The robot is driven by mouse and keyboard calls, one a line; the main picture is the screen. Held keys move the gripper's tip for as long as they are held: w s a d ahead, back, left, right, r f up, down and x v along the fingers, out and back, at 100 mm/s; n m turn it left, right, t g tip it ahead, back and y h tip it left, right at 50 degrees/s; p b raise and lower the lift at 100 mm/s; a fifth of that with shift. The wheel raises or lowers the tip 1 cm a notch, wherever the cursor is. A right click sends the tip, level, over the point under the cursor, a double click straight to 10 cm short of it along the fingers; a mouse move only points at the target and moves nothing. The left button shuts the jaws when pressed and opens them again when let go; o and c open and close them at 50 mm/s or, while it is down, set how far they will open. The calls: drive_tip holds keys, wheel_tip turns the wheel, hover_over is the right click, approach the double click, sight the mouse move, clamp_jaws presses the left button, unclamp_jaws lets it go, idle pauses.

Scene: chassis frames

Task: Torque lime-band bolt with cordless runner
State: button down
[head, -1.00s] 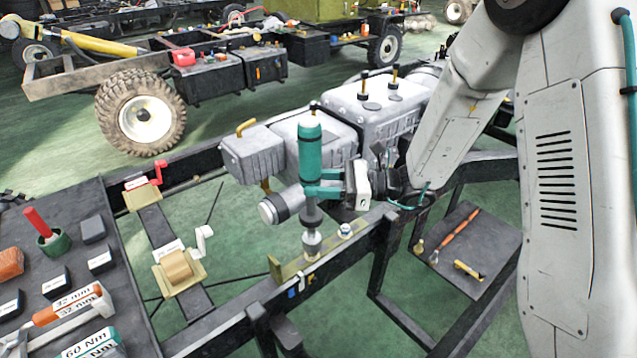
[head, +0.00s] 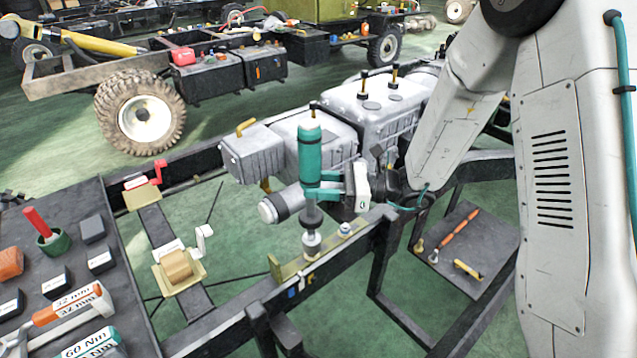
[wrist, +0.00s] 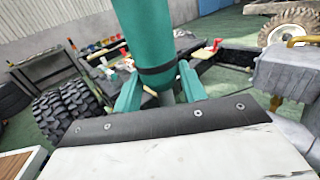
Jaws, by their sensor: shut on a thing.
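The cordless runner (head: 309,150), a teal and black upright cylinder with a grey metal nose, stands over the frame rail in the head view. My gripper (head: 318,183) is shut on its body from the right. In the wrist view the teal body (wrist: 147,35) rises between my teal fingers (wrist: 160,88). The socket end (head: 311,243) sits down at an olive bracket (head: 290,268) on the rail; whatever lies beneath it is hidden. A bolt head (head: 345,230) with a pale blue-looking band shows just right of the socket. I cannot make out a lime band.
A dark tray (head: 125,270) at left holds torque tools and small blocks. The grey engine (head: 370,105) stands close behind the runner. A low shelf (head: 480,260) holds hand tools.

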sight(318, 164)
drive_tip(key=shift+f, duration=1.55)
idle(3.2)
drive_tip(key=shift+r, duration=0.25)
idle(0.8)
drive_tip(key=shift+r, duration=1.45)
drive_tip(key=shift+r, duration=2.5)
